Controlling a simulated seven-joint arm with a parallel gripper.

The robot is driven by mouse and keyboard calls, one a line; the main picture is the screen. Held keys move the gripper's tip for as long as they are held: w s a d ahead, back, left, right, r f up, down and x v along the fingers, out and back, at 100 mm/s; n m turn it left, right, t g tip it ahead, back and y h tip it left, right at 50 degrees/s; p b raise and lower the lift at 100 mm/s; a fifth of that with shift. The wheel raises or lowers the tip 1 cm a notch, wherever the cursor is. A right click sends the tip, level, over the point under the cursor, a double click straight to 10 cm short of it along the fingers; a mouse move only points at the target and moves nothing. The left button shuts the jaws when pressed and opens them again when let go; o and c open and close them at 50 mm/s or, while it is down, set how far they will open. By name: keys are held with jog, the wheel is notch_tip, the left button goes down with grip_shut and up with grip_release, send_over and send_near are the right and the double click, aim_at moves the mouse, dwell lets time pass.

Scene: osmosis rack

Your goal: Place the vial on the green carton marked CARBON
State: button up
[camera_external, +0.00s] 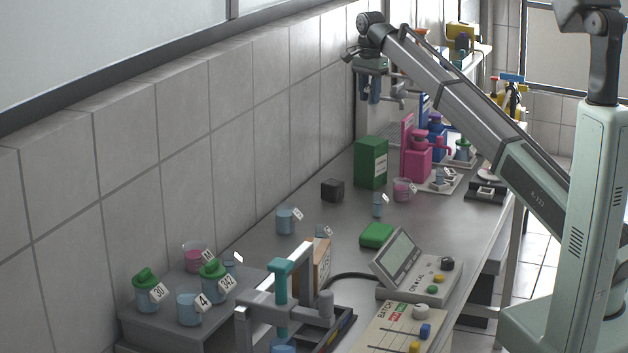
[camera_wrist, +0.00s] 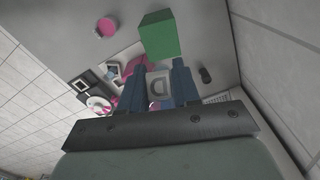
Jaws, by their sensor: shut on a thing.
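The green carton (camera_external: 370,162) stands upright on the bench near the wall; its lettering is too small to read. In the wrist view the carton (camera_wrist: 160,36) lies just beyond the fingertips. My gripper (camera_external: 374,98) is high above the bench, over the carton and clear of it. In the wrist view, my gripper (camera_wrist: 157,66) has its two blue fingers on either side of a small pale grey thing with a D-shaped mark, which seems to be the vial (camera_wrist: 158,84). The vial is hard to make out in the external view.
A pink dispenser (camera_external: 417,160) and a pink-filled beaker (camera_external: 403,190) stand right of the carton. A control console (camera_external: 417,268) and a green block (camera_external: 376,235) stand nearer.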

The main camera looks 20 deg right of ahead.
jog(key=n, duration=0.3)
jog(key=shift+s+f+n, duration=0.1)
jog(key=shift+s+n, duration=0.15)
jog(key=shift+n, duration=0.05)
send_near(370, 142)
jog(key=shift+w+f, duration=0.1)
jog(key=shift+f, duration=2.65)
jog(key=shift+f, duration=0.1)
jog(key=o, duration=1)
notch_tip(370, 142, up, 12)
jog(key=shift+r, duration=0.1)
